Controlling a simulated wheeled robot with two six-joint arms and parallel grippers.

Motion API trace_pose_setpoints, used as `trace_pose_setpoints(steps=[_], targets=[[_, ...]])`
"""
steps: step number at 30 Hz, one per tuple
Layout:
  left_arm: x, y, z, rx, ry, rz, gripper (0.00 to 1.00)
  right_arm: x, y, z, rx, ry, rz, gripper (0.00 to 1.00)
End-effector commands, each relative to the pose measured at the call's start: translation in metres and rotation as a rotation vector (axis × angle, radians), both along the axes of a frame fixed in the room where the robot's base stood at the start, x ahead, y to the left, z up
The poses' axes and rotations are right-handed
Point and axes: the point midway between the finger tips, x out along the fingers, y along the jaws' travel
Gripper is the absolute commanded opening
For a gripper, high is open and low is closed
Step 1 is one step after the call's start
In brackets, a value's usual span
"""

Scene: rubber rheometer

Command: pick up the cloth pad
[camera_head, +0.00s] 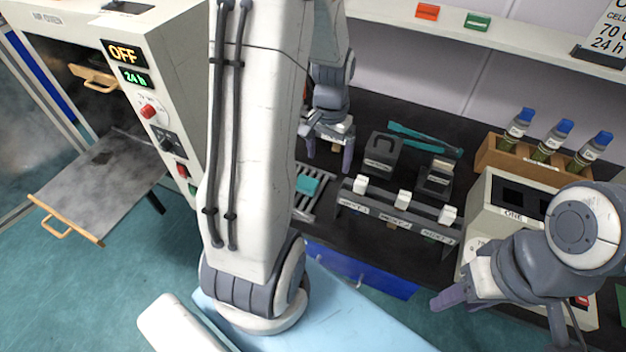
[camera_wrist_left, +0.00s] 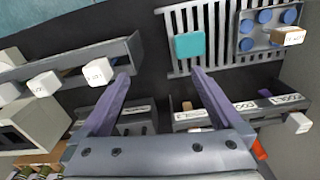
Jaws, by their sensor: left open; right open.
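The cloth pad is probably the small teal square (camera_head: 307,185) lying on a grey slatted rack (camera_head: 300,214) on the dark bench. It also shows in the left wrist view (camera_wrist_left: 190,46), flat on the slats. My left gripper (camera_head: 328,152) is above the bench, behind the pad in the head view. In the wrist view its two fingers (camera_wrist_left: 160,78) are spread and empty, with the pad beyond the right fingertip and apart from it. My right gripper (camera_head: 455,298) is open and empty, low at the right. My left arm covers part of the rack.
A grey holder with white-tagged slots (camera_head: 395,214) stands right of the pad. A grey block (camera_head: 383,153) and teal tongs (camera_head: 425,139) lie behind it. A wooden vial rack (camera_head: 545,160) is at right. An oven (camera_head: 150,80) with its shelf out stands left.

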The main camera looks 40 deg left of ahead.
Motion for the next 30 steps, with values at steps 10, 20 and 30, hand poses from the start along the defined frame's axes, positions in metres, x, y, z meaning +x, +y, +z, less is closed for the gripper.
trace_pose_setpoints(steps=[10, 20, 30], targets=[[-0.008, 0.058, -0.046, 0.001, 0.014, 0.115, 1.00, 0.000, 0.000, -0.004, 0.000, 0.000, 0.000, 0.50], [-0.008, 0.057, -0.082, 0.003, 0.012, 0.113, 1.00, 0.000, 0.000, -0.002, 0.000, 0.000, 0.000, 0.50], [-0.008, 0.060, -0.123, 0.001, 0.013, 0.113, 1.00, 0.000, 0.000, 0.007, 0.000, 0.000, 0.000, 0.50]])
